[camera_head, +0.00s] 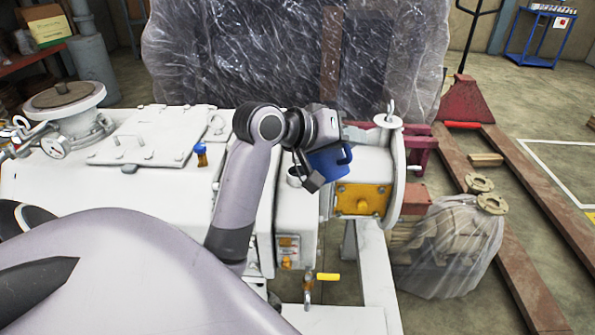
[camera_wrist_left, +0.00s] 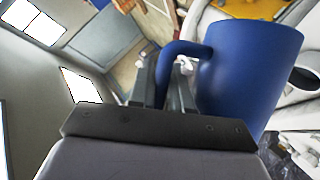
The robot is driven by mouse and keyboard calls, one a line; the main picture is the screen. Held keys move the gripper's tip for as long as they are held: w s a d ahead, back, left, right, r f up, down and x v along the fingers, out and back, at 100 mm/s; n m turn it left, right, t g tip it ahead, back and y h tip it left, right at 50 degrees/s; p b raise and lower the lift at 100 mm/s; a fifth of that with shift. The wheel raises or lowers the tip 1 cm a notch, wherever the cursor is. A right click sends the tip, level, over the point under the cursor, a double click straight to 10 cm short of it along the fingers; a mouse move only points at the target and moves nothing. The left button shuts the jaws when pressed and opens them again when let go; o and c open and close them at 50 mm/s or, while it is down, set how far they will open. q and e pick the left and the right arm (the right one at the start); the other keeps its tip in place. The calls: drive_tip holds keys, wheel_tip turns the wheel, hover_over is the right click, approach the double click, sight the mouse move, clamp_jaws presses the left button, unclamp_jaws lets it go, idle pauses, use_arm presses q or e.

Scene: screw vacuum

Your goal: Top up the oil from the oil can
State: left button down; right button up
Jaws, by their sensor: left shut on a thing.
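The blue oil can (camera_head: 328,163) hangs from my left gripper (camera_head: 338,146) above the right end of the white vacuum pump (camera_head: 160,185). In the left wrist view the can (camera_wrist_left: 250,75) fills the right side, and its curved handle lies between the fingers of the left gripper (camera_wrist_left: 167,85), which is shut on it. The can looks tilted in the head view. A short white round neck (camera_head: 294,177) stands on the pump just left of the can; the wrist partly covers this area, so I cannot tell whether the spout touches it. My right gripper is not in view.
A plastic-wrapped load (camera_head: 290,60) stands behind the pump. A round flange with a lifting eye (camera_head: 390,175) rises right of the can. A yellow-handled valve (camera_head: 327,277) sticks out low in front. A bagged item (camera_head: 450,245) and a red pallet jack (camera_head: 465,105) are at right.

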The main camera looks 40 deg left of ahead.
use_arm(q)
drive_tip(key=shift+w+a+r+n+h+b, duration=0.15)
drive_tip(key=shift+a+r+n+h+b, duration=0.4)
drive_tip(key=shift+a+n+h+b, duration=0.35)
idle(4.5)
drive_tip(key=shift+a+r+n, duration=0.2)
drive_tip(key=shift+r+n, duration=0.2)
idle(2.2)
